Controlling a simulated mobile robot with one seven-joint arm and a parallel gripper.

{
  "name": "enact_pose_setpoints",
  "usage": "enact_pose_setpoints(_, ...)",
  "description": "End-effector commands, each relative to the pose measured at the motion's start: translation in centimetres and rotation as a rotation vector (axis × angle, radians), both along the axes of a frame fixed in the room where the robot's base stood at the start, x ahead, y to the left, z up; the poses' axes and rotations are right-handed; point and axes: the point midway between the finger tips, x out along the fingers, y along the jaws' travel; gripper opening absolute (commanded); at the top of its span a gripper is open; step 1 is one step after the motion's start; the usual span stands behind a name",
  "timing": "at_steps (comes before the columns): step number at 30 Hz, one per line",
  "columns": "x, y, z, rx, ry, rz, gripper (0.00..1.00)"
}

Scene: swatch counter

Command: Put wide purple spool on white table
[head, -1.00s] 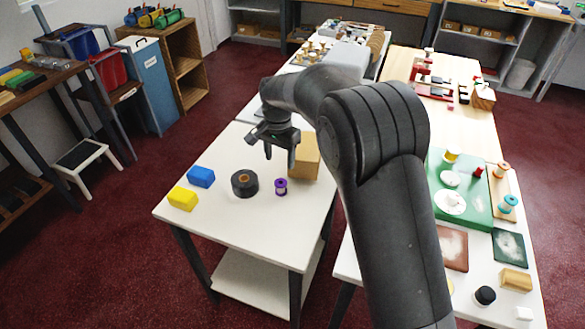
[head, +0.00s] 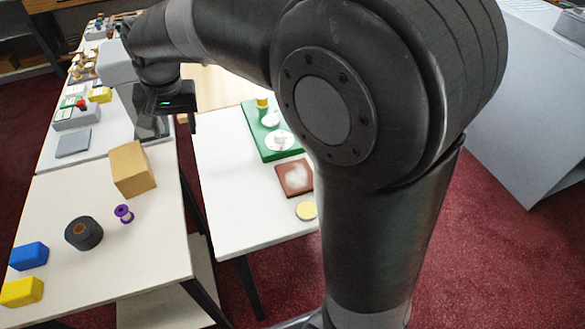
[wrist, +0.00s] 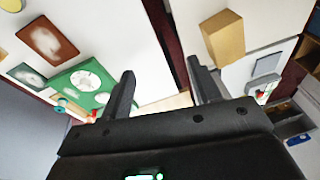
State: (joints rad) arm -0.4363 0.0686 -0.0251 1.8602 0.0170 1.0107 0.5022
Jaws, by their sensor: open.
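A small purple spool (head: 124,213) with a pale middle stands on the left white table (head: 75,205) in the head view, right of a dark grey roll. It is the only purple spool I make out, and it is not visible in the wrist view. My gripper (head: 152,128) is open and empty, above the far side of the tables, beyond the cardboard-coloured box. Its two fingers stand apart in the wrist view (wrist: 160,68). A second white tabletop (head: 225,190) lies to the right across a narrow gap.
The dark roll (head: 83,233), a blue block (head: 29,256), a yellow block (head: 21,292) and a tan box (head: 132,170) share the left table. The right tabletop holds a green board (head: 262,132) and a brown tile (head: 294,177). Its near left part is bare.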

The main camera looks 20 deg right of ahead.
Motion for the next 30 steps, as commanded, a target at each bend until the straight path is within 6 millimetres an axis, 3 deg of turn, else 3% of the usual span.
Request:
enact_pose_setpoints(1,-1.1,-2.0,1.0,0.004,-0.022,-0.001,0.57)
enact_pose_setpoints(6,-5.0,-7.5,2.9,-0.001,-0.087,0.015,0.57)
enact_pose_setpoints(15,-13.1,-15.2,3.6,-0.04,-0.206,0.042,0.57)
enact_pose_setpoints(24,-20.0,-19.5,1.7,-0.103,-0.297,0.063,0.57)
enact_pose_setpoints(30,-21.5,-20.2,0.9,-0.123,-0.315,0.07,0.61)
